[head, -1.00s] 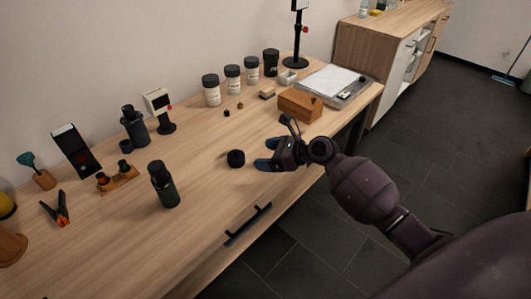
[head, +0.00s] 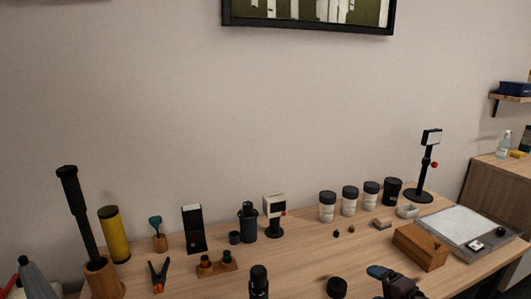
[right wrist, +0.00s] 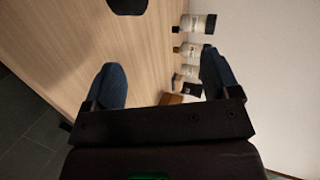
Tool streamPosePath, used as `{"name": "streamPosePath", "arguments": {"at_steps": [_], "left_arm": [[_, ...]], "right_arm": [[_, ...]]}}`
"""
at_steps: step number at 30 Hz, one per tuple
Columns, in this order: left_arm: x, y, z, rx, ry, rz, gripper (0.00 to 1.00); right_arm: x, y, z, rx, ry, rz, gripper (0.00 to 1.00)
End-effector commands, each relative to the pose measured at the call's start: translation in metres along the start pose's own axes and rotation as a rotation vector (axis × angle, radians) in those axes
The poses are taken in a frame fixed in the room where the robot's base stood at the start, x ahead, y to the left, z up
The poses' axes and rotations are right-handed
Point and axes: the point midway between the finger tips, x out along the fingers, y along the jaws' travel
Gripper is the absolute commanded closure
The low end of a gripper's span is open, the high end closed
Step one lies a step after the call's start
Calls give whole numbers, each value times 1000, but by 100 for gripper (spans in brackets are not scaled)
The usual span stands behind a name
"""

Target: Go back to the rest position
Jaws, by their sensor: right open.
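My right gripper (head: 378,272) shows at the bottom edge of the head view, over the front part of the wooden table (head: 305,268). In the right wrist view my right gripper (right wrist: 163,78) has its two blue-grey fingers wide apart with nothing between them. A round black cap-like piece (head: 337,288) lies on the table just left of the gripper, apart from it. A dark bottle (head: 259,283) stands farther left, cut off by the frame. My left gripper is in neither view.
Several black-lidded jars (head: 349,200) stand along the wall. A wooden box (head: 420,247) and a flat grey tray (head: 468,229) lie to the right of the gripper. A black stand (head: 425,170) rises behind. An orange-black clamp (head: 158,275) and a tall black tool (head: 77,215) are at left.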

Motion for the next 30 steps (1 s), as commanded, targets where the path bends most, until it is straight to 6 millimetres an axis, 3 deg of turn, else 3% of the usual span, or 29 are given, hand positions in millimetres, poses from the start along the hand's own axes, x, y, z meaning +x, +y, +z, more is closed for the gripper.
{"name": "streamPosePath", "arguments": {"at_steps": [11, 18, 23, 30], "left_arm": [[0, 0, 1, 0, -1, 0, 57], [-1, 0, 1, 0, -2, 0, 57], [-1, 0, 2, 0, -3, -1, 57], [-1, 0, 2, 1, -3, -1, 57]], "right_arm": [[-36, 48, 32, -899, 168, 74, 18], [-88, 102, 72, -1400, 225, 224, 18], [-130, 143, 102, -1504, 211, 332, 18], [-183, 203, 140, -1421, 131, 450, 18]]}}
